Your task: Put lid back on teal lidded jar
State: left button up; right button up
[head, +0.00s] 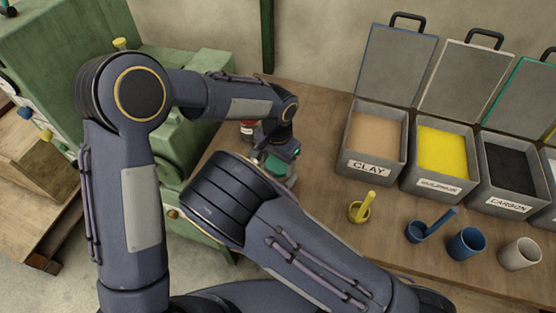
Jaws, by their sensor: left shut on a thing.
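The teal jar (277,165) stands on the wooden bench, partly hidden behind the dark upper arm in front of it. My left gripper (278,148) comes down from above, right over the jar. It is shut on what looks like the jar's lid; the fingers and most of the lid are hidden. I cannot tell whether the lid touches the jar. My right gripper is out of view.
Open bins labelled clay (370,168), sulphur (438,187) and carbon (507,207) line the back.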

pick_arm(q)
jog(key=m, duration=0.5)
jog(key=shift+w+a+m, duration=0.1)
jog(key=shift+w+m, duration=0.05)
jog(key=shift+m, duration=0.15)
jog(key=o, duration=1)
jog(key=shift+c, duration=0.2)
jog(key=shift+r, duration=2.25)
jog(key=shift+c, duration=0.4)
